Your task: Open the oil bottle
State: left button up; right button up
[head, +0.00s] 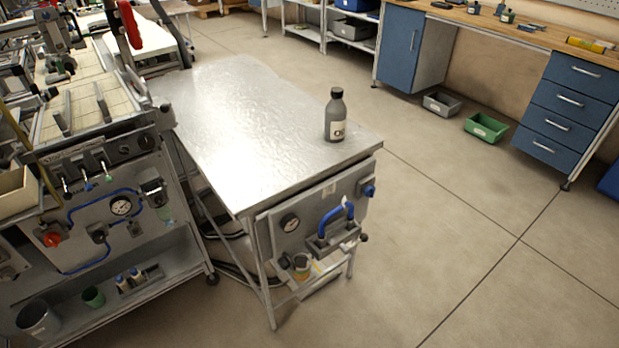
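The oil bottle (335,118) stands upright near the right end of the metal table. It is grey with a pale label carrying dark lettering that is only partly readable. Its dark cap (336,92) is on top. Neither of my grippers shows in the head view, and nothing touches the bottle.
The metal table (240,120) is otherwise bare. A machine with a gauge (121,206) and blue hoses stands close on its left. A panel with a blue handle (335,216) hangs below its front edge. Open floor (450,240) lies to the right; a workbench (500,25) stands behind.

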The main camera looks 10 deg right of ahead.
aim_at(335, 126)
jog(key=u, duration=0.35)
jog(key=i+l+u, duration=0.1)
jog(key=l+u, duration=0.85)
jog(key=l, duration=0.15)
